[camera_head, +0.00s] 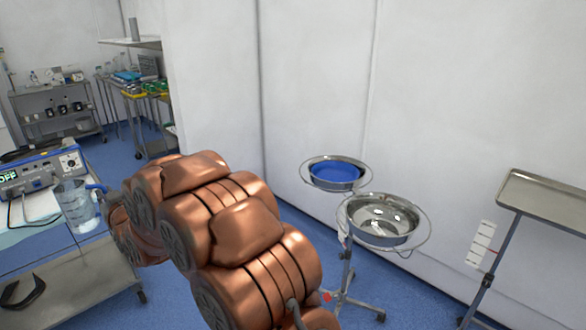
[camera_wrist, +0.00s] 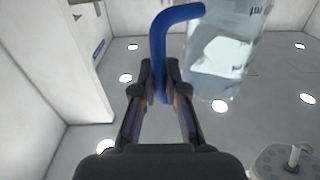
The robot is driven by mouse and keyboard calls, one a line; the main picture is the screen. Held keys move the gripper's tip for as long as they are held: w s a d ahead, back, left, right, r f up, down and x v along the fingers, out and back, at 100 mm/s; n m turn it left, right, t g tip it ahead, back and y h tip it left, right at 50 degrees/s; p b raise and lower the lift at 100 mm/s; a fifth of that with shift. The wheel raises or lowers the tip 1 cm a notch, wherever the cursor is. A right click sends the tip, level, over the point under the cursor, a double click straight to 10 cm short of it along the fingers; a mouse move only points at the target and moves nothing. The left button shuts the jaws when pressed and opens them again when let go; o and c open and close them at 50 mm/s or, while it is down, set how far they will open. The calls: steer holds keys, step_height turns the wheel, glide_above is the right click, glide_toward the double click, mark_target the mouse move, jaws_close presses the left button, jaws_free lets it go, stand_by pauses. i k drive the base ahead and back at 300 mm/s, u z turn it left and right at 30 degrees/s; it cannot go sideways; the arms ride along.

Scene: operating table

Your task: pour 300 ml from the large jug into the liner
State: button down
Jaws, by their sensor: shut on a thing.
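The large jug (camera_head: 76,208) is clear with a blue handle and holds some clear liquid. It is at the left of the head view, in front of the blue-draped table; I cannot tell whether it touches the table. In the wrist view the jug (camera_wrist: 230,50) is at the upper right, and its blue handle (camera_wrist: 158,40) runs between the fingertips. My gripper (camera_wrist: 160,75) is shut on this handle. In the head view my copper arm mostly hides it. A basin with a blue inside, seemingly the liner (camera_head: 336,173), sits in a ring stand at centre right, well apart from the jug.
A shiny steel basin (camera_head: 381,222) sits in a second ring, nearer and right of the blue one. A tray stand (camera_head: 545,194) is at the right edge. An electrical unit (camera_head: 40,172) stands on the left table. A grey cart (camera_head: 85,285) is at the lower left. Blue floor shows between.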

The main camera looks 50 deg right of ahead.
mark_target(335, 171)
steer(key=u, duration=0.05)
steer(key=i, duration=1.45)
steer(key=z, duration=0.6)
steer(key=i, duration=0.5)
steer(key=z, duration=1.15)
steer(key=i, duration=0.7)
steer(key=z, duration=0.65)
